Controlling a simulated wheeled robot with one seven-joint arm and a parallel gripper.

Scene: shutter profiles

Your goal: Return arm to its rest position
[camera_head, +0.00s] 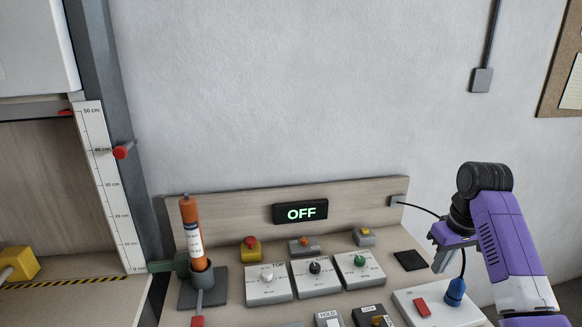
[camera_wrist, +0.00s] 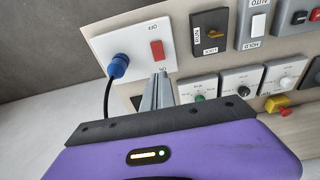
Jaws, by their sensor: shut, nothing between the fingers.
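My gripper (camera_head: 441,262) is at the right of the head view, above the right end of the control bench. Its black wrist joint and my purple arm link rise behind it. In the wrist view its grey fingers (camera_wrist: 158,90) are together with nothing between them. They point toward the white switch box (camera_wrist: 140,50) with the red rocker switch (camera_wrist: 157,49). Whether the fingertips touch the box cannot be told. The blue plug (camera_wrist: 119,65) is seated in that box, with a black cable leading from it.
A display (camera_head: 300,212) reads OFF on the backboard. Several knob boxes, including one with a green knob (camera_head: 360,260), stand on the bench. An orange cylinder (camera_head: 191,235) stands upright at left, near the ruler (camera_head: 110,185).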

